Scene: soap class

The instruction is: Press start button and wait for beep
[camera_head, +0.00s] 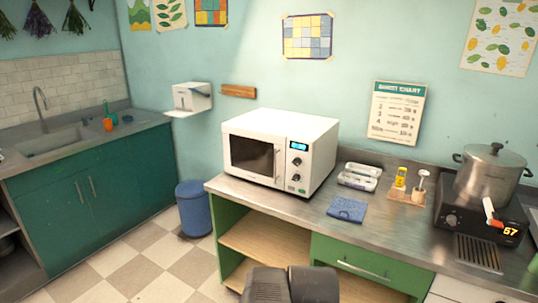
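A white microwave (313,146) stands on the metal counter, its dark-windowed door (251,157) shut. Its control panel on the right of the front has a lit blue display (298,146) and two dark knobs, the upper one (297,162) above the lower one (295,177). Small marks or buttons show below the knobs, too small to read, so I cannot tell which is the start button. Dark grey parts of my arm show at the bottom middle, below the counter front. My gripper's fingertips are not in view.
A blue cloth (347,209), a white tray (360,177) and a small board with bottles (406,194) lie right of the microwave. A steel pot (491,173) sits on a black burner reading 57. A blue bin (194,208) stands left; tiled floor is clear.

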